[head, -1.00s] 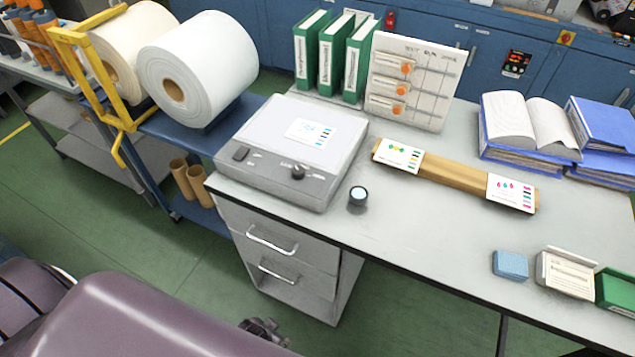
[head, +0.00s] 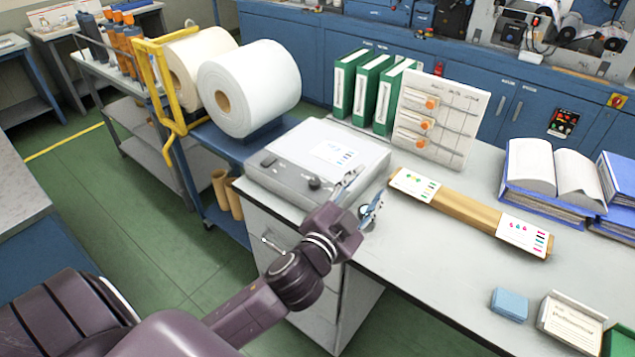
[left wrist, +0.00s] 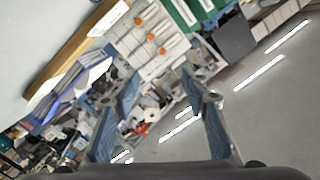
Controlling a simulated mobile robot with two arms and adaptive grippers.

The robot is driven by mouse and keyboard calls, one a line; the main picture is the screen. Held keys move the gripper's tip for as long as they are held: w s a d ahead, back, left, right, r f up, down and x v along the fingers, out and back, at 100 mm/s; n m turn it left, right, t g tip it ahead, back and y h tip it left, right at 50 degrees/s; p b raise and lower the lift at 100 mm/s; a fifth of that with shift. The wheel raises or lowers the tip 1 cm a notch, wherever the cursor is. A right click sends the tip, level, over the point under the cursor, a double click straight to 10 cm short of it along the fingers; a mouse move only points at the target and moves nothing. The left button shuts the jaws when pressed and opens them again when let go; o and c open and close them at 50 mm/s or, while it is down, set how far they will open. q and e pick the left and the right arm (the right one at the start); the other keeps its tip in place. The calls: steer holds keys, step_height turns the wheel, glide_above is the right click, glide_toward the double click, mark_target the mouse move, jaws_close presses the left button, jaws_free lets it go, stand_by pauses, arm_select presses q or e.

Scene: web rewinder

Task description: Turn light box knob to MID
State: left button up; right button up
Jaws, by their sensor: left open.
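The light box (head: 290,168) is a grey, flat unit on the near left end of the bench in the head view. Its dark round knob (head: 314,183) is on the front panel, right of centre; its pointer setting is too small to read. My left gripper (head: 362,192) is open and empty, in front of the box's right front corner and to the right of the knob, apart from it. In the left wrist view the open fingers (left wrist: 160,87) show with nothing between them; the knob does not show there. My right gripper is not in view.
A printed card (head: 335,153) lies on the box. Green binders (head: 370,85) and an orange-tabbed rack (head: 440,118) stand behind. A brown bar (head: 460,209) lies to the right.

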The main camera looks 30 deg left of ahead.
arm_select(q)
steer(key=w+d+r+m+t+h, duration=0.25)
steer(key=d+r+m+h, duration=0.4)
steer(key=r, duration=0.45)
steer(key=s+d+r+m+g+h, duration=0.1)
steer(key=s+d+m+g+h, duration=0.15)
steer(key=d+m+h, duration=0.35)
steer(key=s+d+r+m+g+h, duration=0.15)
steer(key=d+m+g+h, duration=0.3)
steer(key=m, duration=0.45)
steer(key=m+g+y, duration=0.5)
steer(key=g+y, duration=0.4)
steer(key=y, duration=0.8)
glide_toward(315, 181)
steer(key=f, duration=0.1)
steer(key=shift+t, duration=0.35)
steer(key=p+x, duration=0.2)
steer(key=x, duration=0.5)
steer(key=shift+s+f, duration=0.1)
steer(key=shift+f, duration=0.1)
